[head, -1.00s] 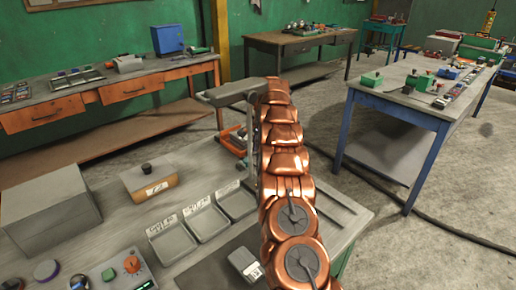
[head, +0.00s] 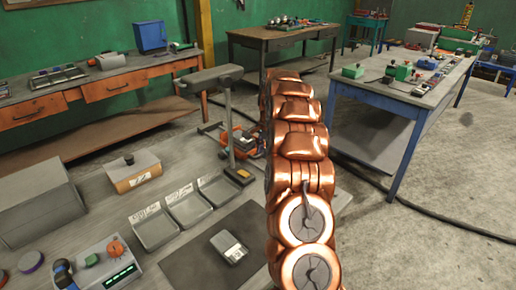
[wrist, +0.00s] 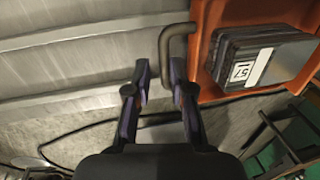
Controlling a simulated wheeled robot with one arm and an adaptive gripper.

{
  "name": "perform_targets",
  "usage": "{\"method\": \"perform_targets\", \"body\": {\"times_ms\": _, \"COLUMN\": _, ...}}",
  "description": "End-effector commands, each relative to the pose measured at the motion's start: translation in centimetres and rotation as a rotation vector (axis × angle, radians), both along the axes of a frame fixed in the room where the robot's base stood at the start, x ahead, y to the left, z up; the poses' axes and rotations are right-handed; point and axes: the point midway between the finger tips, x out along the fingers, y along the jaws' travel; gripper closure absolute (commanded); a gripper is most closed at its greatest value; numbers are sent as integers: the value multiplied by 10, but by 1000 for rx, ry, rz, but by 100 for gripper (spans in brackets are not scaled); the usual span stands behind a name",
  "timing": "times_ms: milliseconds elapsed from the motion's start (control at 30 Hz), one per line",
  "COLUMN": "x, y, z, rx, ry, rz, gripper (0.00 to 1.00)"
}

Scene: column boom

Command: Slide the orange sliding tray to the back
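The orange sliding tray (head: 249,142) shows in the head view behind my arm and a grey post, partly hidden. In the wrist view the tray (wrist: 205,45) is at the upper right, with a bent grey handle (wrist: 166,50) on its left side. A dark block with a white label (wrist: 262,62) lies in it. My gripper (wrist: 162,82) is open in the wrist view. The lower end of the handle shows between its two fingertips, with a gap visible on each side; how deep it sits between them I cannot tell. In the head view my gripper is hidden behind my arm.
The grey post (head: 229,120) with a flat arm on top stands close left of my arm. Grey trays (head: 187,208), a wooden box (head: 134,174) and a control box (head: 102,264) stand on the near bench. A blue-legged table (head: 405,95) is at the right.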

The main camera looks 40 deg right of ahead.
Motion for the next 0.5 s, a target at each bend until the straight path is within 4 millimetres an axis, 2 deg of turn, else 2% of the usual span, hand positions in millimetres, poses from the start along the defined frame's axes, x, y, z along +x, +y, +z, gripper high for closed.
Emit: {"method": "perform_targets", "body": {"times_ms": 500, "x": -63, "y": -10, "z": 0, "rx": 0, "ry": 0, "rz": -1, "gripper": 78}}
